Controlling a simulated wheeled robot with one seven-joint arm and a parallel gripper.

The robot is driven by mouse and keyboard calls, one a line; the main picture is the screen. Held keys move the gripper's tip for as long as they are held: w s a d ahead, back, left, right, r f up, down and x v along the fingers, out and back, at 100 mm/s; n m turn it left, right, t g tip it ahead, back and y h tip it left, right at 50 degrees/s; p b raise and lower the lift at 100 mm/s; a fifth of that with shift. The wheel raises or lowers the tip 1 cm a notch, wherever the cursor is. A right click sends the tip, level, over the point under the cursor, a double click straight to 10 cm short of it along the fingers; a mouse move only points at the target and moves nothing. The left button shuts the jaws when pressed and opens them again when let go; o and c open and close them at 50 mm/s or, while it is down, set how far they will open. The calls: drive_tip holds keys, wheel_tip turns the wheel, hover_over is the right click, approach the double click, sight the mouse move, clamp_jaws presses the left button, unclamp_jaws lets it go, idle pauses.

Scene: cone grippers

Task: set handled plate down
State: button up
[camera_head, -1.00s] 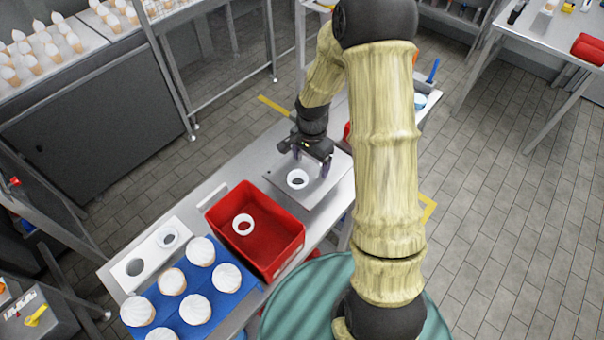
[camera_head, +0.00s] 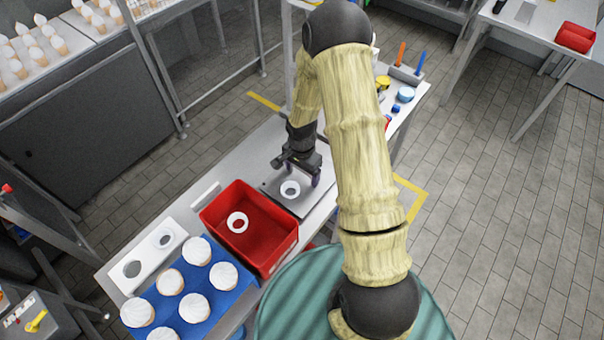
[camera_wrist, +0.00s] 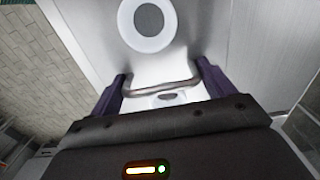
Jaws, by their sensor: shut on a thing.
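The handled plate (camera_head: 306,202) is a flat grey metal sheet with a bar handle (camera_wrist: 163,89). In the head view it is over the bench just behind the red bin; whether it rests on the bench or hangs slightly above, I cannot tell. My gripper (camera_head: 301,172) is at the plate's far part. In the wrist view my gripper (camera_wrist: 161,88) is shut on the handle, a finger at each end of the bar. A white ring (camera_head: 290,189) lies on the plate; it also shows in the wrist view (camera_wrist: 147,43).
The red bin (camera_head: 282,251) stands close to the plate's near edge, with another white ring (camera_head: 237,222) inside. A white holder with holes (camera_head: 148,256) and a blue tray (camera_head: 225,305) of white-topped cones stand nearer. Small tools and a yellow item (camera_head: 382,82) are at the far right.

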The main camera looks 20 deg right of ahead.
drive_tip(key=shift+f, duration=0.9)
drive_tip(key=shift+f, duration=0.15)
drive_tip(key=o, duration=1.6)
drive_tip(key=shift+c, duration=0.2)
wheel_tip(320, 180, up, 12)
drive_tip(key=b, duration=0.2)
drive_tip(key=shift+b, duration=0.4)
